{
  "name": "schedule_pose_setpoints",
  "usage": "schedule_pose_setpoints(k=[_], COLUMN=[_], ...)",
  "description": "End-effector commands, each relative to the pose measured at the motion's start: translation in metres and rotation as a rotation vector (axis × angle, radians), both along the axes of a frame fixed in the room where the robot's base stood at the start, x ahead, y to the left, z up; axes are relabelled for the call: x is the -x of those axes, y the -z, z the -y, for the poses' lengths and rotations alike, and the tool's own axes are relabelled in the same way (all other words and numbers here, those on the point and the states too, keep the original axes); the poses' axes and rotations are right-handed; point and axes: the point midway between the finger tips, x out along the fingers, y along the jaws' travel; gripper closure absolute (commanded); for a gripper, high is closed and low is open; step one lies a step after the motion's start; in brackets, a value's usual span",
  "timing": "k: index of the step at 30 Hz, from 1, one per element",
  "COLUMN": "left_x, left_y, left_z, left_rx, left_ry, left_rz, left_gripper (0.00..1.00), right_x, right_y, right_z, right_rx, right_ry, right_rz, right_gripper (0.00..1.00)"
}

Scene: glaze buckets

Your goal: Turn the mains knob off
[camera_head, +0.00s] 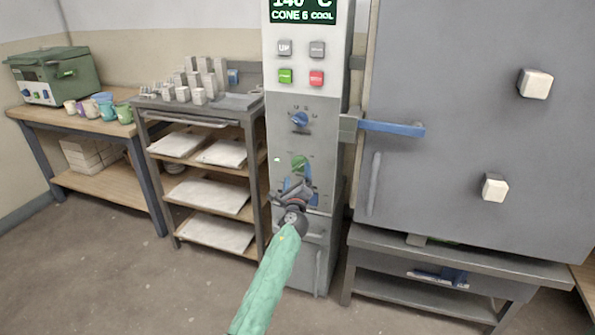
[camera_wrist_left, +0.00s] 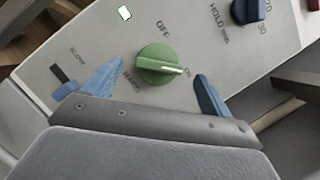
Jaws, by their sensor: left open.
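The mains knob (camera_head: 299,162) is a round green knob low on the grey control panel of the kiln column. It also shows in the left wrist view (camera_wrist_left: 158,64), where its white pointer line is turned to the ON mark, away from OFF. My left gripper (camera_head: 297,184) is in front of the panel, just below the knob. In the left wrist view its two blue fingers are apart, one on each side of the knob, and nothing is held. I cannot tell how far the fingertips are from the panel. My right gripper is not in view.
A blue hold timer dial (camera_head: 300,120) sits above the knob. A small blue slider (camera_wrist_left: 66,91) is beside the left finger. The big grey kiln door (camera_head: 455,110) with a blue handle (camera_head: 392,128) stands right. A shelf rack (camera_head: 206,195) is left; open floor lies in front.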

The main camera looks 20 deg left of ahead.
Motion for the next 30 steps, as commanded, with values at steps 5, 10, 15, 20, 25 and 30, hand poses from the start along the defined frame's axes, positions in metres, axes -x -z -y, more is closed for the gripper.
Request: schedule_pose_setpoints(k=[5,10,15,20,25,30], left_x=[-0.020,-0.029,-0.031,-0.030,-0.030,-0.030], left_y=[-0.006,-0.009,-0.009,-0.009,-0.009,-0.009], left_z=[-0.005,-0.007,-0.007,-0.007,-0.008,-0.008], left_rx=[0.000,0.001,0.001,0.001,0.001,0.003], left_ry=[0.001,0.001,0.001,0.001,0.000,0.001], left_rz=[0.001,0.001,0.000,0.000,0.000,-0.001], left_gripper=[0.16,0.16,0.16,0.20,0.54,0.61], right_x=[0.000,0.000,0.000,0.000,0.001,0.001], right_y=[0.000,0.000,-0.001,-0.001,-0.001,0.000], right_z=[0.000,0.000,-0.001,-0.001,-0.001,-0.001], right_rx=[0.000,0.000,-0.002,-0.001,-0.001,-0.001], right_ry=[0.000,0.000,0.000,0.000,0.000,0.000], right_rz=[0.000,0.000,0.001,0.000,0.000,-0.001], right_gripper=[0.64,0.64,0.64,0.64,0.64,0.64])
